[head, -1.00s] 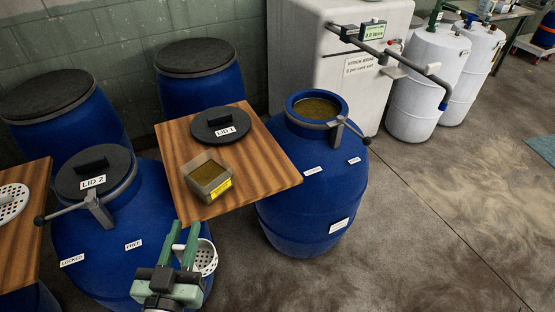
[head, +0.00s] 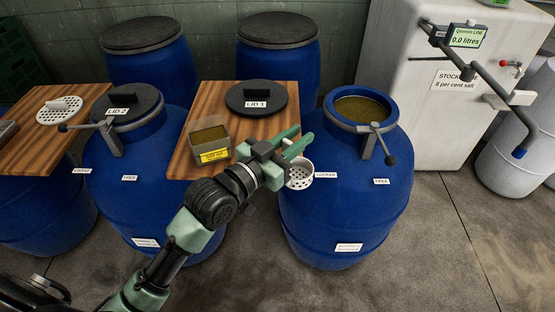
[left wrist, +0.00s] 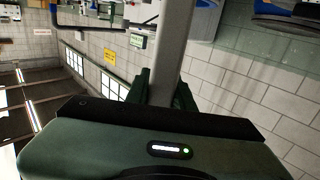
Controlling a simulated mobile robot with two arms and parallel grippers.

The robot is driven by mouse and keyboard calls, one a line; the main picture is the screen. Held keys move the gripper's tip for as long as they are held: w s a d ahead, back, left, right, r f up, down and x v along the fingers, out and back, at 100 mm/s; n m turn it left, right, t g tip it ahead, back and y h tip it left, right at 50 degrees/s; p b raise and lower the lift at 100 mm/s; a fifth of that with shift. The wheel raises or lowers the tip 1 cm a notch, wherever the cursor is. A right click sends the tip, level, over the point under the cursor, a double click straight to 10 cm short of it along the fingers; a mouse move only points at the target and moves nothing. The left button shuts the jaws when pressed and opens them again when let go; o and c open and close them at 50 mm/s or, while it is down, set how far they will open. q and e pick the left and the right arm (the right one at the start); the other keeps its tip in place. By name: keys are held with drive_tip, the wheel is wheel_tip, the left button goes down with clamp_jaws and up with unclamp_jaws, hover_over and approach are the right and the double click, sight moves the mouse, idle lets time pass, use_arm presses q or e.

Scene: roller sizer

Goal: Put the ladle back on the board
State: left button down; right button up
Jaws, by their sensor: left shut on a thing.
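The ladle has a white perforated cup (head: 299,175), which hangs at the front right of the wooden board (head: 214,104), before the open blue barrel (head: 340,205). My left gripper (head: 287,146) is shut on the ladle, over or near the board's right front corner; I cannot tell how high above it. In the left wrist view the ladle's grey handle (left wrist: 172,50) runs up from between the fingers. In the head view most of the handle is hidden by the gripper. My right gripper is not in view.
Lid 1 (head: 256,97) and an open box of brownish contents (head: 209,140) sit on the board. The open barrel has a clamp lever (head: 378,145) at its rim. Lid 2 (head: 133,103) closes the left barrel. A second board (head: 85,105) holds a white perforated disc (head: 59,110).

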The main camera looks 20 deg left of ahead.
use_arm(q)
drive_tip(key=w+a+r+h+b, duration=0.1)
drive_tip(key=w+a+r+b, duration=0.2)
drive_tip(key=w+a+r, duration=0.3)
drive_tip(key=w+a+r+b, duration=0.4)
drive_tip(key=w+r, duration=0.3)
drive_tip(key=w, duration=0.1)
wheel_tip(320, 180, down, 20)
drive_tip(key=shift+d, duration=0.2)
drive_tip(key=shift+s, duration=0.1)
drive_tip(key=c, duration=1.2)
unclamp_jaws()
drive_tip(key=shift+r, duration=0.15)
